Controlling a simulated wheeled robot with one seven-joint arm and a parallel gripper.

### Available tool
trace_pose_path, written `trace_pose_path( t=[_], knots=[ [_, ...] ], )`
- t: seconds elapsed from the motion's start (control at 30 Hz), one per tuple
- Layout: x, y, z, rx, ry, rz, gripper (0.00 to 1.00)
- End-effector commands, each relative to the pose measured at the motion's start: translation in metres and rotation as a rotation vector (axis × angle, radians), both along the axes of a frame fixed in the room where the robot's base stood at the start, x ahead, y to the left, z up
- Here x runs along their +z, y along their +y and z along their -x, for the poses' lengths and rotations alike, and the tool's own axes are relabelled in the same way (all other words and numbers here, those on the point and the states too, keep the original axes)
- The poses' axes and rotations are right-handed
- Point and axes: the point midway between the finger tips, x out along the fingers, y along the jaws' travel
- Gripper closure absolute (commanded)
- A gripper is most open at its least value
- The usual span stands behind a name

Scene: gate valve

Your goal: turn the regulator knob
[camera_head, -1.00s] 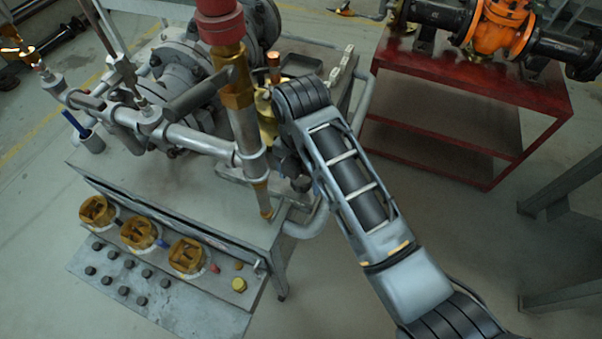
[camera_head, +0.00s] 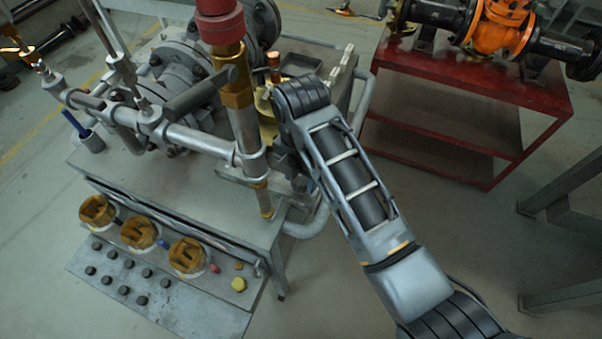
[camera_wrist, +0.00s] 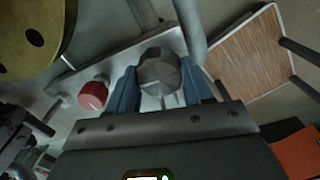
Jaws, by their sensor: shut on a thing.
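In the wrist view, a dark grey round knob (camera_wrist: 159,72) sits between the two blue fingers of my gripper (camera_wrist: 160,88). The fingers are shut on its sides. The knob is on a pale metal plate (camera_wrist: 118,70). A red knob (camera_wrist: 93,95) is on the same plate to the left, apart from the fingers. In the head view, my arm reaches to the right end of the metal bench (camera_head: 140,190). The gripper and the held knob are hidden there behind the arm and the upright brass pipe.
A vertical pipe with a red top (camera_head: 220,25) stands close left of my arm. A large brass disc (camera_wrist: 30,35) is at upper left in the wrist view. A red table (camera_head: 470,95) with an orange valve (camera_head: 495,28) stands at right. Floor between is clear.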

Motion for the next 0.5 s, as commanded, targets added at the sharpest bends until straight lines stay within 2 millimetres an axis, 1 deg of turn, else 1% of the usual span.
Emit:
trace_pose_path(
  t=[0.17,0.5],
  knots=[
    [0.0005,0.0003,-0.0005,-0.114,0.000,0.000,0.80],
    [0.0006,0.0007,-0.0011,-0.429,-0.001,-0.001,0.80]
  ],
)
